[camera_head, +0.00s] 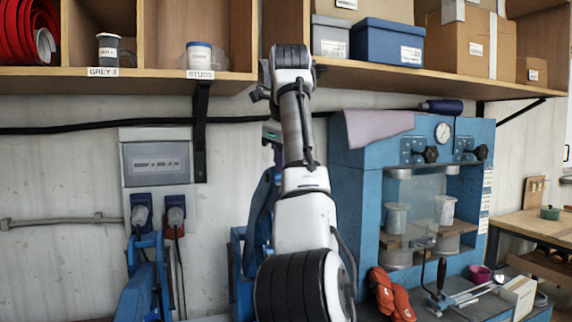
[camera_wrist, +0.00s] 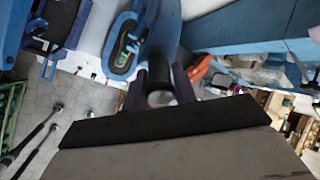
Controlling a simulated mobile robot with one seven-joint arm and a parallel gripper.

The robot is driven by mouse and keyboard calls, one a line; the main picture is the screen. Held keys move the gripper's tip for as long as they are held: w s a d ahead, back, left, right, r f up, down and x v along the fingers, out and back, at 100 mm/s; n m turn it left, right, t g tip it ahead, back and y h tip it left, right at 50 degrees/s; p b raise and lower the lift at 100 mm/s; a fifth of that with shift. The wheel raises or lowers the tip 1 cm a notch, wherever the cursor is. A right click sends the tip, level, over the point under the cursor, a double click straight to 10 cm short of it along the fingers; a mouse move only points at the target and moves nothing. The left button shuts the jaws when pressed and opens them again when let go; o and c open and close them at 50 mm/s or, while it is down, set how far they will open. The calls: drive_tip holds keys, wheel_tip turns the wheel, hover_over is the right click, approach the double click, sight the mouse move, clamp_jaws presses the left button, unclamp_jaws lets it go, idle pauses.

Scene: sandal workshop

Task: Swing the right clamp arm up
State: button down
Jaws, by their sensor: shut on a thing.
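The right clamp arm (camera_head: 262,205) is a blue part standing upright just left of my arm in the head view, partly hidden by it. In the wrist view, a dark round bar (camera_wrist: 165,45) with a pale round end lies between the two dark purple fingers of my gripper (camera_wrist: 160,86). My gripper is shut on this bar, which looks like the clamp arm's handle. A blue part with an oval opening (camera_wrist: 124,48) is beside the bar. In the head view my gripper is mostly hidden behind my wrist. The join of bar and clamp arm is unclear.
Another blue clamp part (camera_head: 146,285) stands at the lower left. A blue press (camera_head: 360,190) with a gauge is close on the right, with orange gloves (camera_head: 391,294) before it. A wooden shelf (camera_head: 170,80) overhangs close to the raised arm.

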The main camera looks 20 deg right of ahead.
drive_tip(key=shift+w+r, duration=0.25)
drive_tip(key=shift+w, duration=0.05)
idle(0.4)
drive_tip(key=c, duration=1.2)
unclamp_jaws()
drive_tip(key=shift+w, duration=0.1)
drive_tip(key=shift+r, duration=0.1)
